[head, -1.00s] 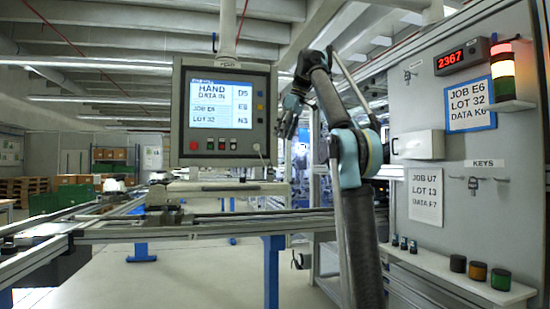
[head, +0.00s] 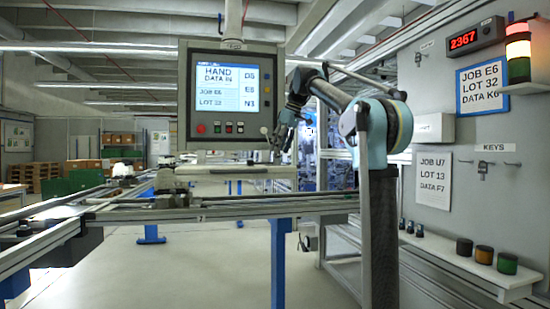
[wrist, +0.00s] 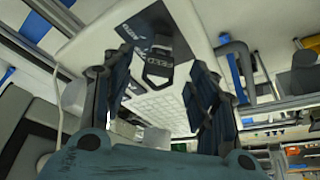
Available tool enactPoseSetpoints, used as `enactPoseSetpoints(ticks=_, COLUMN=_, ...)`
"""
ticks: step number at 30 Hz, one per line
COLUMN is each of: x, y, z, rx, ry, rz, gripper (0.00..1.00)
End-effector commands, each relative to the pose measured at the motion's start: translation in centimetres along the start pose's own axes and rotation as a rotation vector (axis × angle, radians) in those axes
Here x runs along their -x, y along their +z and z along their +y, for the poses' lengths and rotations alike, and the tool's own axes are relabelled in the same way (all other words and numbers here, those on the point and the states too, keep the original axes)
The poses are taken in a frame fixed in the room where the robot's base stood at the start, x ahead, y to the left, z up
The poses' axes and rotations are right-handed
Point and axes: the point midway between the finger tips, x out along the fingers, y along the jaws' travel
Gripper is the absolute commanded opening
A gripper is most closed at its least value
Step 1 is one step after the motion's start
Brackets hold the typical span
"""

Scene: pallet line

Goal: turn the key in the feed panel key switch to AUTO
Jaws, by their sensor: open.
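The feed panel (head: 186,75) is a grey box with a lit screen (head: 226,90) reading HAND, DATA IN, JOB E6, LOT 32. A red button and several small buttons run along its lower edge. My gripper (head: 280,135) is at the panel's lower right corner and hides part of it, so the key switch cannot be made out in the head view. In the wrist view my gripper (wrist: 158,72) is open. A dark tag (wrist: 158,66) lettered FEED shows between the fingers, below a dark part with lettering. I cannot tell whether the fingers touch it.
A pale shelf (head: 215,171) with a keyboard (wrist: 165,105) lies below the panel. A rail line (head: 235,209) crosses in front. The right wall holds a KEYS hook with a key (head: 483,170), notices, a red display, a lamp stack and knobs on a ledge.

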Motion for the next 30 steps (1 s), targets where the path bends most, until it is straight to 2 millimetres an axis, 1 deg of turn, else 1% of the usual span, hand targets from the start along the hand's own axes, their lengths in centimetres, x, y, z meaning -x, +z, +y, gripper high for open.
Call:
enactPoseSetpoints(ticks=1, x=-0.8, y=0.0, z=-0.1, rx=0.001, ry=0.0, rz=0.0, gripper=0.53)
enactPoseSetpoints(ticks=3, x=-1.6, y=0.0, z=0.0, rx=0.0, ry=0.0, rz=0.0, gripper=0.53)
enactPoseSetpoints(ticks=9, x=-3.2, y=0.0, z=0.0, rx=0.0, ry=0.0, rz=0.0, gripper=0.53)
enactPoseSetpoints(ticks=13, x=-3.6, y=0.0, z=0.0, rx=0.0, ry=0.0, rz=0.0, gripper=0.53)
enactPoseSetpoints(ticks=20, x=-3.6, y=0.0, z=0.0, rx=-0.001, ry=0.0, rz=0.0, gripper=0.53)
enactPoseSetpoints(ticks=23, x=-3.6, y=0.0, z=0.0, rx=-0.001, ry=0.0, rz=0.0, gripper=0.33)
enactPoseSetpoints(ticks=24, x=-3.6, y=0.0, z=0.0, rx=-0.001, ry=0.0, rz=0.0, gripper=0.24)
enactPoseSetpoints(ticks=26, x=-3.6, y=0.0, z=0.0, rx=-0.001, ry=0.0, rz=0.0, gripper=0.1)
enactPoseSetpoints(ticks=27, x=-3.6, y=0.0, z=0.0, rx=-0.001, ry=0.0, rz=0.0, gripper=0.06)
enactPoseSetpoints(ticks=30, x=-3.6, y=0.0, z=0.0, rx=-0.001, ry=0.0, rz=0.0, gripper=0.06)
